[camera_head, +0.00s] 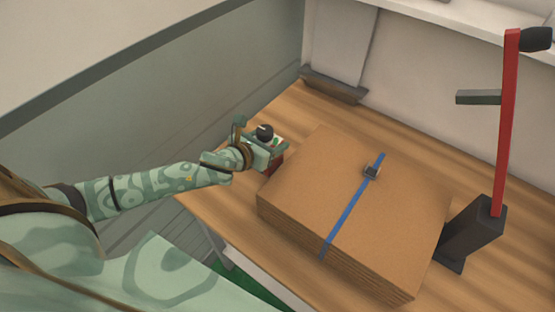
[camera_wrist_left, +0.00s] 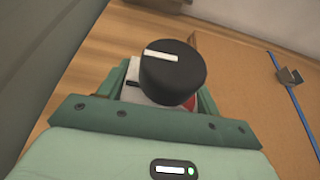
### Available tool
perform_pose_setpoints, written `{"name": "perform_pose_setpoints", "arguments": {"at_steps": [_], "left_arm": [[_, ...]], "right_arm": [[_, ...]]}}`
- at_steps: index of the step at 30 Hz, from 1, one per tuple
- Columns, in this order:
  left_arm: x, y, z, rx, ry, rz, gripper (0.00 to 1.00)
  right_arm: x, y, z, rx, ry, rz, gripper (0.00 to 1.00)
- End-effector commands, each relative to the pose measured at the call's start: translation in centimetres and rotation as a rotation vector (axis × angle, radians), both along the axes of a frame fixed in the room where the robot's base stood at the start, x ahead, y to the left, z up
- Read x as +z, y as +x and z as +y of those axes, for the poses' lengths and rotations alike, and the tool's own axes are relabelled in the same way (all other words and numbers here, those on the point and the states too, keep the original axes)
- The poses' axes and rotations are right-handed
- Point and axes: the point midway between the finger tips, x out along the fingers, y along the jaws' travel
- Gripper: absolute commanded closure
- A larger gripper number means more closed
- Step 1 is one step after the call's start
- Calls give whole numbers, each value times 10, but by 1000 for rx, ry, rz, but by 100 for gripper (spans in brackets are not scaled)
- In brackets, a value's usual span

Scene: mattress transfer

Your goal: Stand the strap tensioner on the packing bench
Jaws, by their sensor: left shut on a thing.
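My left gripper (camera_head: 268,150) is shut on a small device with a black round knob, a pale top and a red body, which I take to be the strap tensioner (camera_head: 265,132). In the left wrist view the tensioner's black knob (camera_wrist_left: 172,72) with its white mark stands up between the green jaws (camera_wrist_left: 160,105). The tensioner looks upright, at the left corner of the cardboard stack over the wooden packing bench (camera_head: 395,120). Its lower end is mostly hidden, so I cannot tell whether it touches the bench. My right gripper is not in view.
A cardboard stack (camera_head: 330,175) with a blue strap (camera_head: 350,210) and metal buckle (camera_head: 371,171) fills the bench's middle. A tall red lever (camera_head: 507,130) on a black base (camera_head: 474,235) stands at right. Bare wood shows behind the stack. A wall panel (camera_head: 240,60) rises at left.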

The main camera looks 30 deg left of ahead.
Motion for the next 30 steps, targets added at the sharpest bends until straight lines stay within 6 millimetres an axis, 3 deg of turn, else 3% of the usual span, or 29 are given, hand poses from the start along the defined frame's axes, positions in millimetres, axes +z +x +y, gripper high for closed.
{"name": "perform_pose_setpoints", "arguments": {"at_steps": [13,25,26,27,30], "left_arm": [[-53,1,0,2,-2,-2,85],[-56,1,1,0,2,-4,85],[-58,0,1,1,1,0,34],[-58,0,1,1,1,0,27],[-58,0,1,1,1,0,27]], "right_arm": [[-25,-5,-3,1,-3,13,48],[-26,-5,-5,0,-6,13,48],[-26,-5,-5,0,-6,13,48],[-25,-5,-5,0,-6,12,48],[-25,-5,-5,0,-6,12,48]]}}
